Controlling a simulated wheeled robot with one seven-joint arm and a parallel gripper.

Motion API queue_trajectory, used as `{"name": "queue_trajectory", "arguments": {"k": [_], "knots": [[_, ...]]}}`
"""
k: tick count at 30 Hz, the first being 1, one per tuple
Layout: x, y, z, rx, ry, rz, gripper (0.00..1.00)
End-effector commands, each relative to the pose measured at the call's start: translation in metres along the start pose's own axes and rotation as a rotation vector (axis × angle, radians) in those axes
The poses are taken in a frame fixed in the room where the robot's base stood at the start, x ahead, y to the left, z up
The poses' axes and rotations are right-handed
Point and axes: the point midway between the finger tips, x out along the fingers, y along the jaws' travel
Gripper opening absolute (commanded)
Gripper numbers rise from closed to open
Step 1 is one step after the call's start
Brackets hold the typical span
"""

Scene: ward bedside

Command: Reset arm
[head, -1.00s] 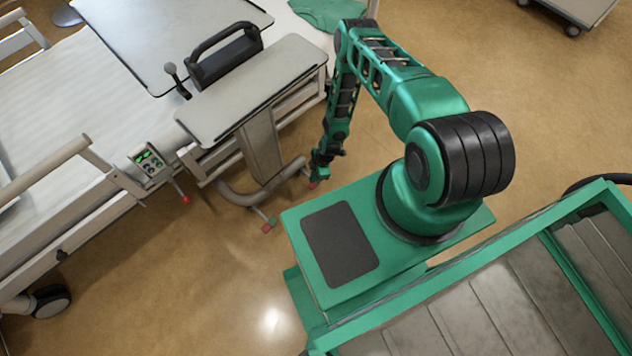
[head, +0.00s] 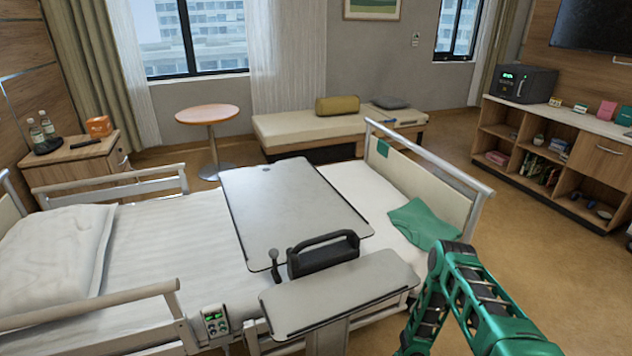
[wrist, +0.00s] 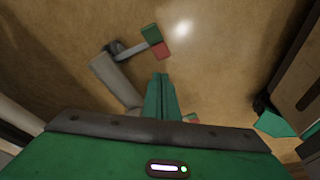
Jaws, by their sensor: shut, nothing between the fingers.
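My gripper (wrist: 160,80) shows in the wrist view as two green fingers pressed together, with nothing between them. It points down over the brown floor (wrist: 225,60). In the head view my green arm (head: 480,290) is bent at the lower right, beside the bed's overbed table. Its far end hangs below the picture edge, so the gripper is hidden there. In the wrist view a grey bed-frame tube (wrist: 115,82) and green and red foot pedals (wrist: 150,33) lie close to the fingers.
The bed (head: 160,250) fills the left. An overbed table (head: 340,290) with a black handle (head: 322,253) is close to my arm. A green cloth (head: 424,224) lies on the bed's foot end. Shelves (head: 550,150) stand right; open floor (head: 540,240) lies between.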

Motion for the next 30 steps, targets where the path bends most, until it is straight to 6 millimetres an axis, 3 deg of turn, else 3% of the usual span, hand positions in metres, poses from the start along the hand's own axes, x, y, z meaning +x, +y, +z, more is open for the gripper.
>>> {"name": "queue_trajectory", "arguments": {"k": [5,15,22,30], "knots": [[-0.043,0.036,0.003,0.044,-0.025,0.005,0.0],[-0.178,0.106,0.014,0.212,-0.107,0.017,0.0],[-0.275,0.133,0.021,0.35,-0.164,0.036,0.0],[-0.391,0.141,0.028,0.533,-0.223,0.073,0.0]]}}
